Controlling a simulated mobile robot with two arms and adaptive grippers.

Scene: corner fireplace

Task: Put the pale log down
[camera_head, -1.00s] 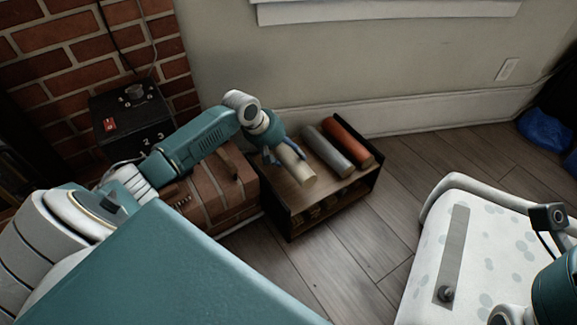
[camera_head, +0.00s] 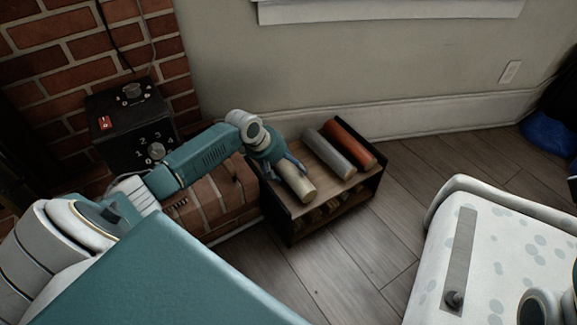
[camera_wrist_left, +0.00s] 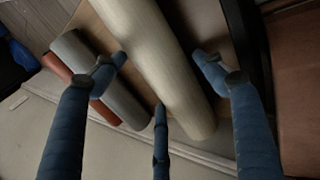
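The pale log (camera_head: 297,184) lies on the wooden top of the low black-sided rack (camera_head: 318,166), left of a grey log (camera_head: 330,153) and an orange-red log (camera_head: 350,144). My left gripper (camera_head: 283,167) is over its far part. In the left wrist view the pale log (camera_wrist_left: 158,60) runs between the spread blue fingers of my left gripper (camera_wrist_left: 160,62). A gap shows between the right finger and the log; the left fingertip is close to its edge. The grey log (camera_wrist_left: 108,85) and orange-red log (camera_wrist_left: 98,108) lie to the left there. My right gripper is out of view.
A brick ledge (camera_head: 222,212) stands left of the rack, with a black control box (camera_head: 132,122) behind it. A wall with a white baseboard is behind the rack. Wooden floor is clear in front. A white, spotted padded piece (camera_head: 505,255) stands at the right.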

